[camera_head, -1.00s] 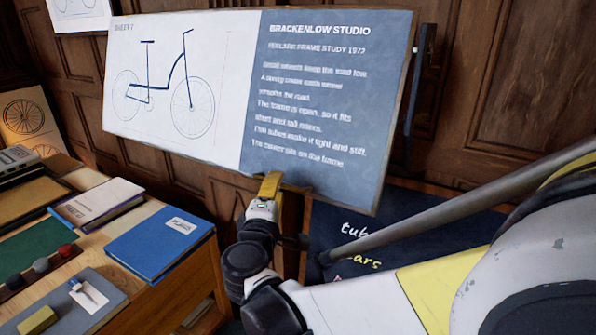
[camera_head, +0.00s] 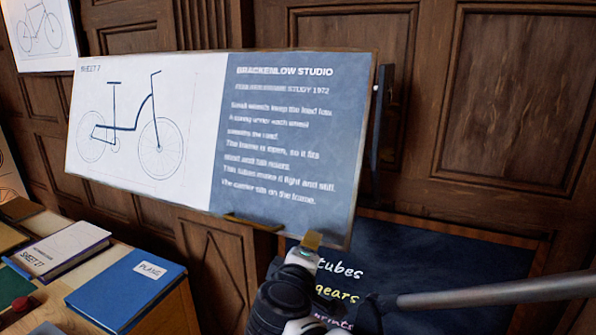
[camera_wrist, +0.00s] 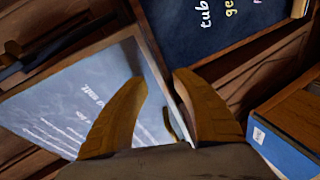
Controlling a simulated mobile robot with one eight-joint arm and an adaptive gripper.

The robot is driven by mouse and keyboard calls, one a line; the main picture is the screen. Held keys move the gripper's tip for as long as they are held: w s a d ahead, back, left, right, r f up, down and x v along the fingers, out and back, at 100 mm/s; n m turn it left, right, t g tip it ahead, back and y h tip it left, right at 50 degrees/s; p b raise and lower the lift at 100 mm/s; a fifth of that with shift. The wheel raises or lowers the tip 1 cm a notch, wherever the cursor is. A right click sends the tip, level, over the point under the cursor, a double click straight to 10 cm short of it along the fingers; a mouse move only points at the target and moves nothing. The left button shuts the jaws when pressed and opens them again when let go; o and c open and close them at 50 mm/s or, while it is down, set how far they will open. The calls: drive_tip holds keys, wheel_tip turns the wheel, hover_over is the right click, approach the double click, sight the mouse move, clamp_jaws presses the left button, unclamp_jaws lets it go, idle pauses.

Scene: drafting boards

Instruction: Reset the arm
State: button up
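My gripper (camera_head: 311,240) is at the bottom middle of the head view, in front of the lower edge of the drafting board. In the wrist view my gripper (camera_wrist: 160,85) shows two yellow-brown fingers spread apart, with nothing held between them. The drafting board (camera_head: 290,130) carries a bicycle drawing on its white left half and printed text on its blue right half. The board also shows in the wrist view (camera_wrist: 60,105), behind and left of the fingers. Whether the fingers touch it, I cannot tell.
A dark chalkboard (camera_head: 440,270) with coloured words stands low behind my arm. A wooden desk (camera_head: 165,315) at lower left holds a blue book (camera_head: 125,287) and a white-covered book (camera_head: 60,248). A panelled wall (camera_head: 520,100) closes off the back.

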drive_tip(key=s+d+f+m+g, duration=0.25)
drive_tip(key=s+d+m, duration=0.2)
drive_tip(key=d, duration=0.35)
drive_tip(key=s+d+f+m+g, duration=0.25)
drive_tip(key=s+d, duration=0.25)
drive_tip(key=d, duration=0.3)
drive_tip(key=s+d+f+m+g+y, duration=0.1)
drive_tip(key=s+m, duration=0.4)
drive_tip(key=s, duration=0.5)
drive_tip(key=shift+d+f+m+g+y, duration=0.4)
drive_tip(key=shift+f+g+y, duration=0.3)
drive_tip(key=shift+f+y, duration=0.2)
